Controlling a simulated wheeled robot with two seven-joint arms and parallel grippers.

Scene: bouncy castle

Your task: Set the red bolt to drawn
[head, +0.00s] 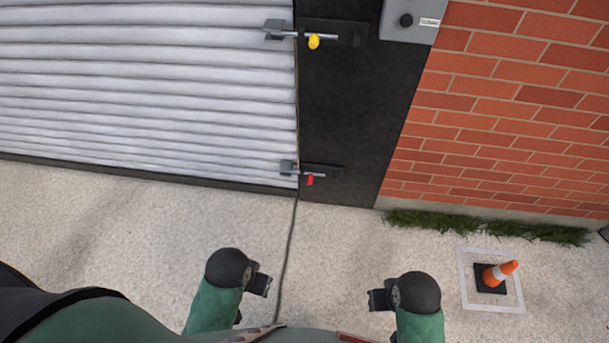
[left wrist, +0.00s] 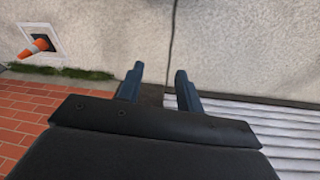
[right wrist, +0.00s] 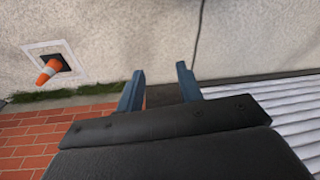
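The red bolt (head: 310,180) is low on the dark door post (head: 340,120), beside the bottom of the grey slatted shutter (head: 150,90). Its metal bar reaches left across the gap into a small keeper (head: 288,167) on the shutter's edge. A yellow-knobbed bolt (head: 313,41) sits higher up, its bar also reaching left into a keeper. My left gripper (head: 262,283) and my right gripper (head: 375,298) are both well short of the post, apart from it. The left fingers (left wrist: 158,85) and the right fingers (right wrist: 160,85) are spread with nothing between them.
A grey box (head: 412,20) with a black knob and small label is at the post's top right. A brick wall (head: 510,100) stands at right. An orange cone (head: 499,272) stands in a white square.

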